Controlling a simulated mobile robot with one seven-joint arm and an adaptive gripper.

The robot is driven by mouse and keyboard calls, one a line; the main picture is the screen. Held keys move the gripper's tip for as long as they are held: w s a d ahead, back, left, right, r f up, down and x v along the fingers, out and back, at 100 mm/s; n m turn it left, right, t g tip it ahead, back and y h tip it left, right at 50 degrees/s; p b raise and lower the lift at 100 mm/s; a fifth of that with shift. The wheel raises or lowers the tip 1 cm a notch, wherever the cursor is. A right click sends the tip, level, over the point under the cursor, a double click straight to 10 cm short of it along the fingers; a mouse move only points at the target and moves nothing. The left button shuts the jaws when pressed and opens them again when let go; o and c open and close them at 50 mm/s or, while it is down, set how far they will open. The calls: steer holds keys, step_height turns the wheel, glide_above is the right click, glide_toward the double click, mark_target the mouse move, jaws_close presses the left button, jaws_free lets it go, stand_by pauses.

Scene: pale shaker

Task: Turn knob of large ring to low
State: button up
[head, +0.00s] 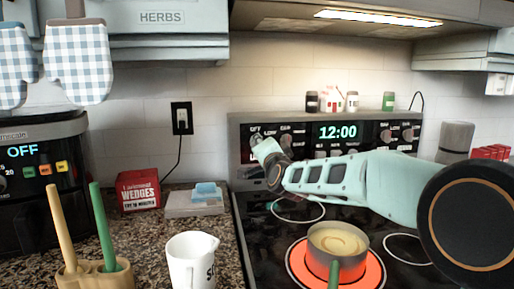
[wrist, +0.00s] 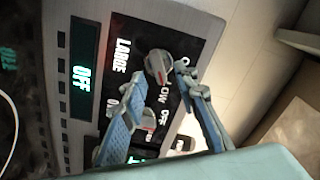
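The stove's control panel (head: 300,140) stands upright at the back of the hob. In the wrist view a grey knob (wrist: 158,65) sits on its black face, beside the word LARGE and near LOW and OFF markings. A second knob (wrist: 148,118) shows lower, partly behind a finger. My gripper (wrist: 162,78) is open, with one blue finger on either side of the upper knob; I cannot tell whether they touch it. In the head view my gripper (head: 270,162) is at the panel's left end and hides knobs there.
A pot (head: 338,245) of yellowish food stands on a red glowing ring (head: 372,274), below my arm. Small jars (head: 352,101) stand on top of the panel. A white mug (head: 191,262) and a utensil holder (head: 95,275) are on the counter at left. The range hood (head: 350,22) hangs above.

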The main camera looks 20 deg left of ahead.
steer(key=b+v, duration=0.5)
steer(key=v, duration=0.2)
stand_by(0.4)
stand_by(0.7)
